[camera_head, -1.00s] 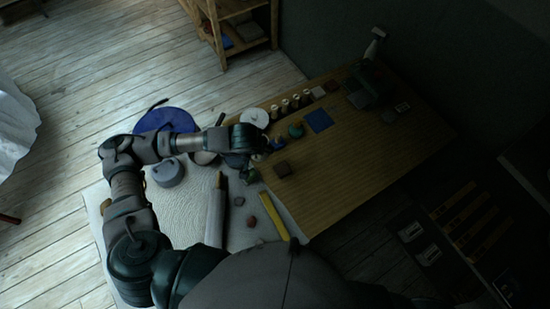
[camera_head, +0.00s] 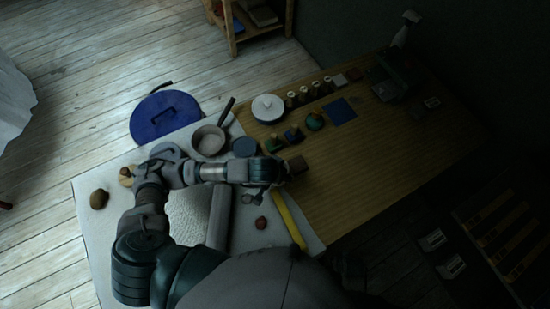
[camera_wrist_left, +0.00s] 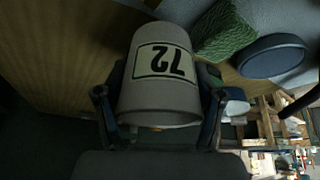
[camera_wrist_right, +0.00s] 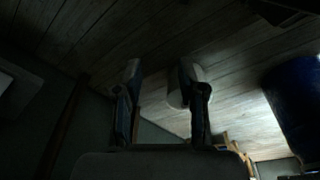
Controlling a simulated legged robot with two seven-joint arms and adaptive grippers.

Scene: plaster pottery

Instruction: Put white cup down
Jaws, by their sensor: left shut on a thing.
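The white cup (camera_wrist_left: 158,98), marked 72 in a black frame, fills the middle of the left wrist view. My left gripper (camera_wrist_left: 158,112) is shut on it, one finger on each side. The cup cannot be made out there.
A green object (camera_wrist_left: 222,32) and a dark blue disc (camera_wrist_left: 270,56) lie close to the cup. The right part of the table (camera_head: 380,150) is clear.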

